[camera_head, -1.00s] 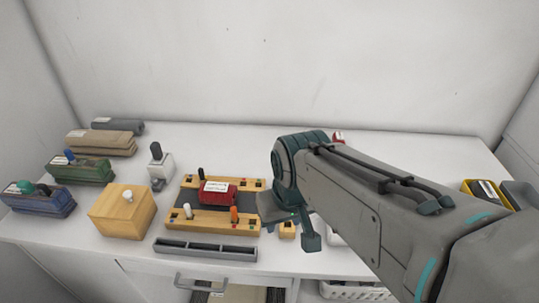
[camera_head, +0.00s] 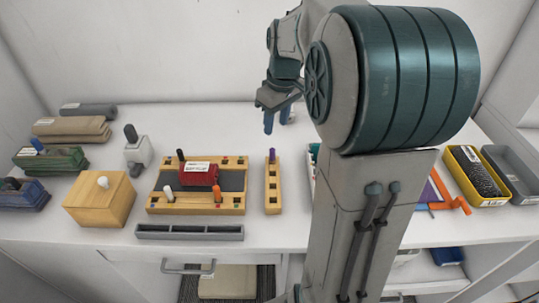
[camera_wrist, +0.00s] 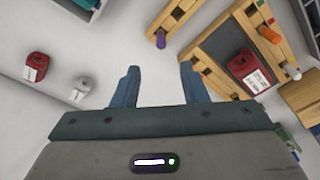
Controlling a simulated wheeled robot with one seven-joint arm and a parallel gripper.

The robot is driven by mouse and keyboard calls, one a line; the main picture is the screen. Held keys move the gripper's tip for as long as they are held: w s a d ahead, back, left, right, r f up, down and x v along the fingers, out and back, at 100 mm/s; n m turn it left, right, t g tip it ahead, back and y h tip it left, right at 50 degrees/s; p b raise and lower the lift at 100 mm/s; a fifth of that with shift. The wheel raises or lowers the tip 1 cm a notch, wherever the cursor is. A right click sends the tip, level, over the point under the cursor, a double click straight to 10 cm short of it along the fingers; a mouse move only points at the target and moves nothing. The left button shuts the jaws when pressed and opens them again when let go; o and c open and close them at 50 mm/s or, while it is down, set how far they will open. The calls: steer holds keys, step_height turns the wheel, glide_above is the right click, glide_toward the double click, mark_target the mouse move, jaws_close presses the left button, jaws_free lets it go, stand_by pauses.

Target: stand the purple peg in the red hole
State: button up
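The purple peg (camera_head: 272,155) stands upright at the far end of a narrow wooden block (camera_head: 273,188); it also shows in the wrist view (camera_wrist: 161,40). Left of the block is a wooden board (camera_head: 160,208) with a black peg (camera_head: 180,155), a white peg (camera_head: 169,193) and an orange peg (camera_head: 218,195). Small coloured marks lie beside its holes; a red mark (camera_wrist: 271,21) shows in the wrist view, but which hole it marks is unclear. My gripper (camera_wrist: 160,84) is open and empty, behind the purple peg and apart from it.
A red labelled block (camera_head: 199,174) sits mid-board. A grey trough (camera_head: 190,232) lies in front and a wooden box (camera_head: 100,198) stands left. A red spool (camera_wrist: 37,66) and a pale piece (camera_wrist: 82,88) lie near my gripper. My arm hides part of the right side.

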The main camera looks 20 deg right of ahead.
mark_target(273, 149)
steer(key=f, duration=0.6)
steer(key=shift+w+a+f, duration=0.15)
steer(key=shift+w+f, duration=0.2)
steer(key=shift+w+a+f+p, duration=0.1)
steer(key=shift+f+p, duration=0.1)
steer(key=shift+f, duration=1.15)
steer(key=shift+a+f+p, duration=0.1)
steer(key=shift+f+p, duration=0.05)
steer(key=shift+f, duration=1.2)
jaws_close()
